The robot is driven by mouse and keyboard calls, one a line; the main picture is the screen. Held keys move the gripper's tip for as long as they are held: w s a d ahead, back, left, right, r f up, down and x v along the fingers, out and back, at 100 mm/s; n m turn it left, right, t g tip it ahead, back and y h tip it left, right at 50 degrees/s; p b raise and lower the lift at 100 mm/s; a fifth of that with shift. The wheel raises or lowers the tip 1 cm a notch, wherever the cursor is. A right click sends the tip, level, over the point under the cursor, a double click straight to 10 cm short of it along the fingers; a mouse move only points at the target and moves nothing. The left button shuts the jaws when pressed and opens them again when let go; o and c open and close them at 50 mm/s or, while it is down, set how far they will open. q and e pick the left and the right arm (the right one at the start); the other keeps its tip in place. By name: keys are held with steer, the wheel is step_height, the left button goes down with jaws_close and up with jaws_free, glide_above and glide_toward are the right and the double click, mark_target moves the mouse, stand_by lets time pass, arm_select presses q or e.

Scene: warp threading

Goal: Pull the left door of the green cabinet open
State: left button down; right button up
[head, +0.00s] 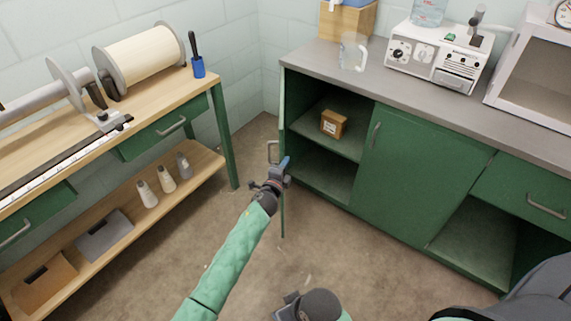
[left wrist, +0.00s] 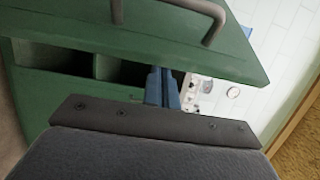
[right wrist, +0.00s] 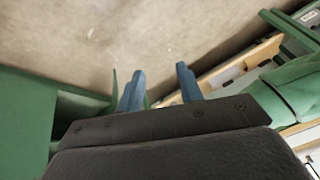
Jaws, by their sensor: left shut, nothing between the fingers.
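The left door (head: 282,118) of the green cabinet stands swung out, seen nearly edge-on in the head view. Its metal handle (head: 272,152) sticks out to the left. The open shelves behind the door are visible. My left gripper (head: 284,164) is shut and empty, close to the door near handle height. In the left wrist view, its blue fingertips (left wrist: 162,86) are together by the edge of the green door panel (left wrist: 80,32); I cannot tell whether they touch it. My right gripper (right wrist: 158,88) is open and empty, low in front of the cabinet.
A small brown box (head: 333,124) sits on the cabinet's upper shelf. The closed green door (head: 415,175) is to the right. A wooden workbench (head: 160,98) with spools stands at the left. Bare floor (head: 215,245) lies between bench and cabinet.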

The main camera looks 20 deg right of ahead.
arm_select(q)
steer(key=shift+a, duration=0.15)
arm_select(e)
steer(key=shift+r, duration=0.1)
